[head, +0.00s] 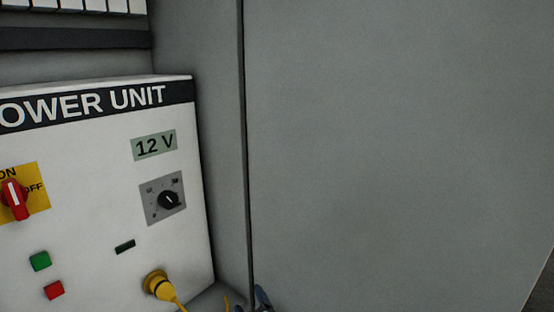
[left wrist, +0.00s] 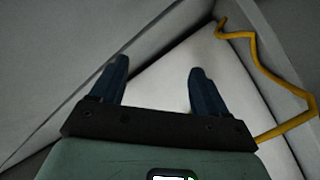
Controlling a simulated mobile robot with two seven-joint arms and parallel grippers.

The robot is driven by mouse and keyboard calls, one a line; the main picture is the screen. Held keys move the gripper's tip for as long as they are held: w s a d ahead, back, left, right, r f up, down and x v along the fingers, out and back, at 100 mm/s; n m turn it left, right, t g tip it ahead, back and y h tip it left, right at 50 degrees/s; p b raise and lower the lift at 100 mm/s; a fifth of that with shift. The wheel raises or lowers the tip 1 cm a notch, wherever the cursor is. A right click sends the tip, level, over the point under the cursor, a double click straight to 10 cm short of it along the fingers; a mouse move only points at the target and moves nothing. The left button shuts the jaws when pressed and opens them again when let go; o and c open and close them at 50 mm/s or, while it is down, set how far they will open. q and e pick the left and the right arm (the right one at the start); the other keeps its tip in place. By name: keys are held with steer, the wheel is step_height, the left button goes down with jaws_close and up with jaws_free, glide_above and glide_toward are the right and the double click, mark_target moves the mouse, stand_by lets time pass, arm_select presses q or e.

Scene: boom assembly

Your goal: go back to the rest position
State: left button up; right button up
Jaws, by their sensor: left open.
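My left gripper (left wrist: 159,72) is open in the left wrist view, with its two dark blue fingers apart and nothing between them. In the head view only the tips of my left gripper (head: 252,301) show at the bottom edge, just right of the power unit's lower corner. A white power unit (head: 95,195) fills the lower left of the head view. A yellow plug (head: 157,284) sits in its front. My right gripper is in neither view.
A large grey panel (head: 395,150) fills the right of the head view, beside a dark vertical seam. A yellow cable (left wrist: 258,62) runs bent along the right in the left wrist view, apart from the fingers. The power unit carries a red switch (head: 14,199).

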arm_select(q)
steer(key=s+a+f+m+g+h, duration=0.2)
steer(key=s+f+m, duration=0.1)
steer(key=f, duration=0.7)
steer(key=s+a+f+m+g+h, duration=0.2)
steer(key=s+f+h, duration=0.15)
steer(key=f, duration=0.65)
steer(key=s+a+f+m+g+h, duration=0.15)
steer(key=s+f+g, duration=0.35)
steer(key=s+f, duration=0.85)
steer(key=s+f+m+g+h, duration=0.2)
steer(key=s+g, duration=0.6)
steer(key=s, duration=1.6)
steer(key=shift+s+d+f+h, duration=0.15)
steer(key=shift+d+f+h, duration=0.25)
steer(key=shift+f, duration=0.4)
